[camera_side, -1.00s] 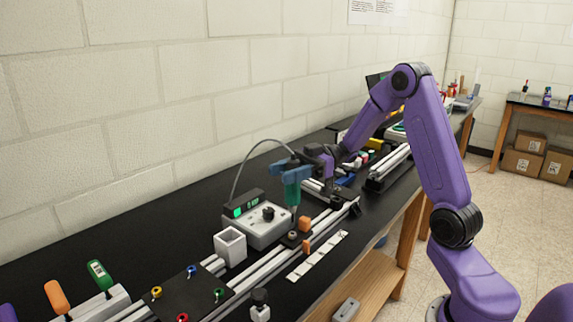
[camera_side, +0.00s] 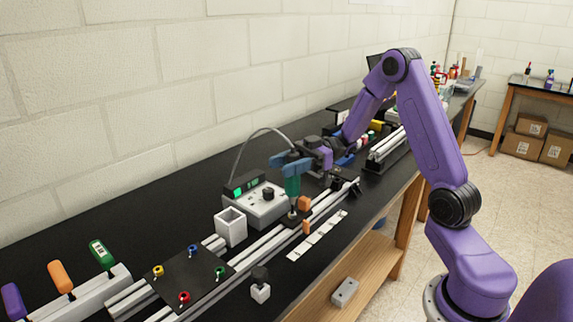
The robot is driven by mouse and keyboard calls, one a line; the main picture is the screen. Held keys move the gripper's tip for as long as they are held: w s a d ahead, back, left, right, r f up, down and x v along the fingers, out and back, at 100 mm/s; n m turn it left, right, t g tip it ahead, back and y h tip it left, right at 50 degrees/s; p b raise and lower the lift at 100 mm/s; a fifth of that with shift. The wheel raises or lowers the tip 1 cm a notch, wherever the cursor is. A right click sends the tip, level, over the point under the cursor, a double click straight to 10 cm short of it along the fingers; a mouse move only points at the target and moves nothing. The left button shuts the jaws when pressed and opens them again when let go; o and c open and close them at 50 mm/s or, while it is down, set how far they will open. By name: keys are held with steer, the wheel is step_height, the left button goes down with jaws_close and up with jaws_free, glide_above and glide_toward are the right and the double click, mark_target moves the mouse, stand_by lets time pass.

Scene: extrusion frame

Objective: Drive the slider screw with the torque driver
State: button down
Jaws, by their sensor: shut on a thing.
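My gripper (camera_side: 291,162) is shut on the torque driver (camera_side: 292,184), a teal-green tool held upright with its bit pointing down. A grey cable runs from its top to the controller box (camera_side: 262,205), which has a green-lit display. The driver's tip is down at the aluminium extrusion rails (camera_side: 262,251), beside an orange block (camera_side: 304,203). The slider screw cannot be made out; the tip and a small dark part under it are too small to tell whether they touch.
A white square cup (camera_side: 231,226) stands left of the driver. A black plate (camera_side: 187,277) with coloured knobs lies on the rails nearer the camera. Several coloured-handled tools stand in a rack (camera_side: 88,299) at lower left. A white marked strip (camera_side: 317,236) lies right of the rails.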

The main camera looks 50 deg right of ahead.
mark_target(287, 155)
steer(key=shift+f, duration=1)
stand_by(2.2)
steer(key=shift+r, duration=0.1)
stand_by(0.5)
steer(key=shift+r, duration=1.65)
steer(key=shift+r, duration=1.45)
